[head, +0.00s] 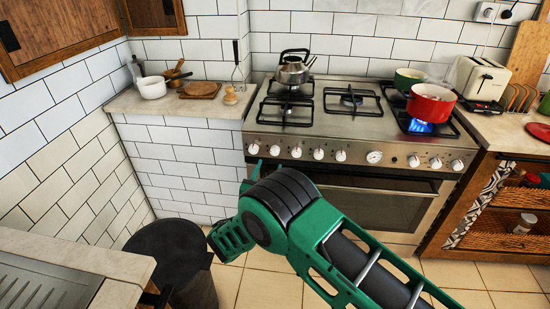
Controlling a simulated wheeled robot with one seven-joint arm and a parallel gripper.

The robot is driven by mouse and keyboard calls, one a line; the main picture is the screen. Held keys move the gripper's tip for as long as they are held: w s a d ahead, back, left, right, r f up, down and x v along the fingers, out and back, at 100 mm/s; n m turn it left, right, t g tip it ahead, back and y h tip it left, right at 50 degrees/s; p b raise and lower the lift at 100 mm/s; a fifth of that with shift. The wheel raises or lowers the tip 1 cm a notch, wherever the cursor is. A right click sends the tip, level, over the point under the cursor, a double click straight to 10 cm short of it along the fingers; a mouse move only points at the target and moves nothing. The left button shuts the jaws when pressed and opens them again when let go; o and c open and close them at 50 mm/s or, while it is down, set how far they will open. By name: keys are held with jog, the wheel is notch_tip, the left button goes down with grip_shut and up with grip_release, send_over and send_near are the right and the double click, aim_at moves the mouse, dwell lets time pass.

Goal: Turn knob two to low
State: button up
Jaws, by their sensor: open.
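The stove (350,125) has a row of white knobs along its steel front panel. The leftmost knob (253,149) and the second knob from the left (275,150) show just above my green arm. Several more knobs follow to the right, with a larger round dial (374,157) among them. The knob markings are too small to read, so I cannot tell their settings. My arm reaches in from the lower right and bends in front of the stove's left side.
A red pot (431,106) stands over a blue flame (420,127) at the front right burner. A green pot (408,78) is behind it, and a kettle (293,70) sits at the back left. A dark bin (170,255) stands on the floor at left.

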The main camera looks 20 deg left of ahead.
aim_at(274, 153)
jog(key=w, duration=0.2)
jog(key=w+a, duration=0.1)
jog(key=w, duration=0.5)
jog(key=shift+a, duration=0.15)
